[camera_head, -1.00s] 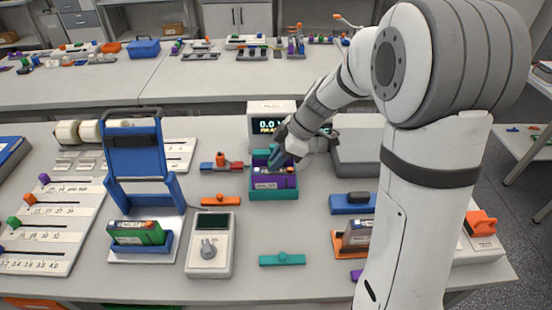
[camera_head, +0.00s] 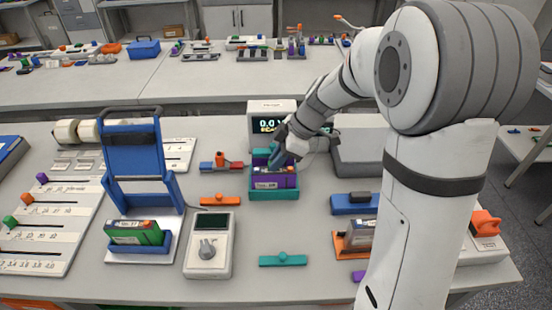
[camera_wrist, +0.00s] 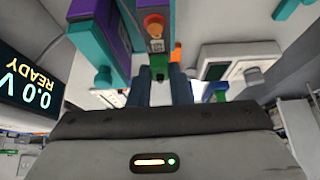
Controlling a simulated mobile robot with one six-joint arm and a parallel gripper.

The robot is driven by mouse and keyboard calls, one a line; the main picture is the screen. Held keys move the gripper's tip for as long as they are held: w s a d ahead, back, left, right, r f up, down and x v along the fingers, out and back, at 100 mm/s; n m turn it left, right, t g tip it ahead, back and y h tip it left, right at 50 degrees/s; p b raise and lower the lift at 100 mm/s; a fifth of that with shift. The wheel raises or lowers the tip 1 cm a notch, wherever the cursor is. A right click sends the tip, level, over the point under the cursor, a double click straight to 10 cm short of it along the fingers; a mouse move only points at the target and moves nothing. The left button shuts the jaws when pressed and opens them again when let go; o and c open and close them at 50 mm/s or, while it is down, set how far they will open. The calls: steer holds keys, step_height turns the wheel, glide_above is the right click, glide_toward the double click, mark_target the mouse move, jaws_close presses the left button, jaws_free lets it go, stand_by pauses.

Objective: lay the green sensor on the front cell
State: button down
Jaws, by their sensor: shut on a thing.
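My gripper (camera_wrist: 160,88) is shut on a small green piece, seemingly the green sensor (camera_wrist: 158,63), between its fingertips in the wrist view. In the head view my gripper (camera_head: 280,153) is low over the back of a teal tray (camera_head: 273,196); the held piece is not clear there. The front cell (camera_head: 272,181) is purple with a pale label and lies at the tray's near side. A red round terminal on a cell end shows close to the green piece in the wrist view. I cannot tell whether the green piece touches a cell.
A display box (camera_head: 271,107) stands behind the tray, with a grey box (camera_head: 362,155) to its right. A meter (camera_head: 208,258) and a blue stand (camera_head: 135,150) with a green cell (camera_head: 135,233) are at left.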

steer(key=shift+f+b, duration=0.5)
steer(key=shift+b, duration=0.15)
stand_by(0.4)
steer(key=c, duration=1.3)
jaws_free()
steer(key=shift+o, duration=0.2)
steer(key=shift+r, duration=0.1)
steer(key=v, duration=0.7)
steer(key=shift+d+r+b, duration=0.2)
steer(key=shift+r+b, duration=0.05)
steer(key=shift+b, duration=0.1)
steer(key=s+d+f+m+t+h, duration=0.1)
steer(key=s+d+m+h, duration=0.2)
steer(key=s+m, duration=0.6)
steer(key=s+d+f+m+t+h, duration=0.1)
steer(key=s+d+m+h, duration=0.2)
steer(key=s+d+m, duration=0.3)
steer(key=shift+s+d+m+t, duration=0.15)
steer(key=shift+s+m+t, duration=0.25)
steer(key=shift+s+m, duration=1.6)
steer(key=shift+s+n, duration=0.5)
